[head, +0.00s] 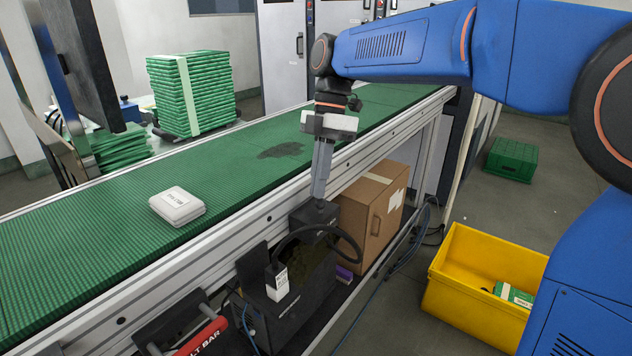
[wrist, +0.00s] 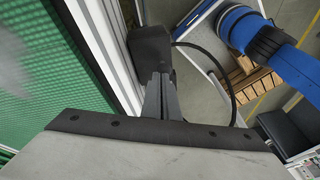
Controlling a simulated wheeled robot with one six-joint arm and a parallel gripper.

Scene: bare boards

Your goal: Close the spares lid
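A small white case (head: 177,206) lies on the green conveyor belt, left of centre in the head view. Its top carries a small dark label that I cannot read clearly, and its top looks down flat. No lid can be surely read as the spares lid. My gripper (head: 319,198) points down beside the belt's near rail, well to the right of the case. Its fingers look together. The tips are at a black block (head: 314,222) below; whether they touch it, I cannot tell. In the wrist view my gripper (wrist: 160,78) shows before a black block (wrist: 150,48).
A dark open-topped bin (head: 290,300) with a white label stands under the rail, with a black hose arching over it. A cardboard box (head: 371,210) is behind it. A yellow crate (head: 478,285) stands at right. Green stacks (head: 190,95) stand behind the belt.

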